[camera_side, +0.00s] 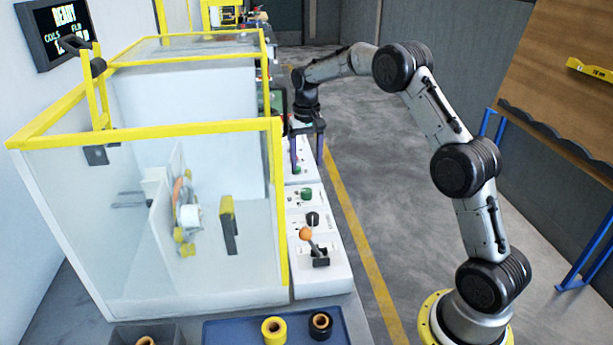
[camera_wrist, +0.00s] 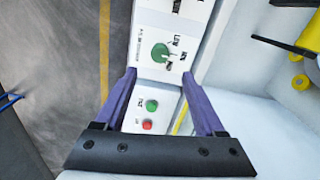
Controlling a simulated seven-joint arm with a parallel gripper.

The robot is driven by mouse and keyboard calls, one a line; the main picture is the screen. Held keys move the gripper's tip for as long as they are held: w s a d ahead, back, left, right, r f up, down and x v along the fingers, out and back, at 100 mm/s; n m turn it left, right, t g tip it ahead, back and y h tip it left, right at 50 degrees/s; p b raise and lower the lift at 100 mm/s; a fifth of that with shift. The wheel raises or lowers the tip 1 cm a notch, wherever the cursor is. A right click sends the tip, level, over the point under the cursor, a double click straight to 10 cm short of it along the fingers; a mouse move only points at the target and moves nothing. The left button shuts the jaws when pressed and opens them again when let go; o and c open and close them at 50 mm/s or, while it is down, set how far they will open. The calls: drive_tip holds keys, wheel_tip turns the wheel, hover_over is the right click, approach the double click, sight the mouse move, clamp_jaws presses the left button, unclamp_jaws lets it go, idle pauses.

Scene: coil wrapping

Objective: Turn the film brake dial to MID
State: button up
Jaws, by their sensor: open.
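A green dial (camera_wrist: 160,52) sits on a white control panel (camera_wrist: 148,72) in the wrist view, just beyond my fingertips. Small dark lettering lies around it, too blurred to read surely, so I cannot tell its setting or confirm that it is the film brake dial. In the side view a green knob (camera_side: 306,194) shows on the white console, in front of my gripper (camera_side: 308,167). My gripper's purple fingers (camera_wrist: 158,73) are spread wide and empty, pointing down over the console, apart from the dial.
Green (camera_wrist: 151,105) and red (camera_wrist: 147,125) buttons lie between my fingers in the wrist view. A black knob (camera_side: 313,219) and orange-tipped lever (camera_side: 305,233) stand nearer the side camera. A clear yellow-framed enclosure (camera_side: 278,200) borders the console's left; open floor lies right.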

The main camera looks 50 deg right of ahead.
drive_tip(key=shift+r, duration=2.05)
drive_tip(key=s+a+r+t, duration=0.2)
drive_tip(key=a+r, duration=0.3)
drive_tip(key=r, duration=0.5)
drive_tip(key=s+a+r+n+t, duration=0.2)
drive_tip(key=s+a+r+n, duration=0.1)
drive_tip(key=s+a+r, duration=0.65)
drive_tip(key=s+a+f+n+t, duration=0.1)
drive_tip(key=s+a+f+n, duration=0.15)
drive_tip(key=s, duration=1.25)
drive_tip(key=s+a+f+n, duration=0.1)
drive_tip(key=s+f+n, duration=0.1)
drive_tip(key=s+f, duration=0.5)
wheel_tip(320, 180, down, 3)
drive_tip(key=shift+r+t, duration=0.2)
drive_tip(key=shift+t, duration=0.1)
